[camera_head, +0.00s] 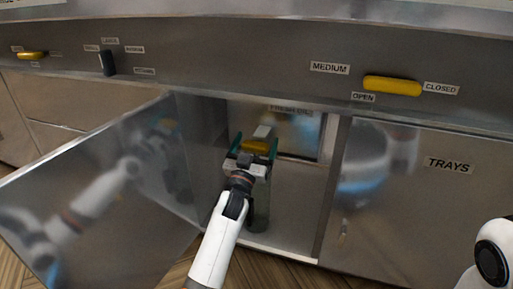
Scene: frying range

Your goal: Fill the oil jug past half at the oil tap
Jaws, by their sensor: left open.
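The cabinet below the counter is open, and inside it a panel carries a partly hidden label that seems to read fresh oil (291,109). A yellow handle (257,147) with a pale grey piece above it, seemingly the oil tap, sits in front of that panel. My left gripper (254,144) is open, with its fingers on either side of the yellow handle; whether they touch it I cannot tell. A dark translucent upright shape (261,207), perhaps the oil jug, stands below, partly hidden by my gripper and arm. Its oil level cannot be seen. My right gripper is not in view.
The open cabinet door (95,190) swings out at the left, reflecting my arm. A closed door marked trays (408,200) is at the right. A yellow lever (392,85) between open and closed labels and a dark knob (107,63) sit on the front panel.

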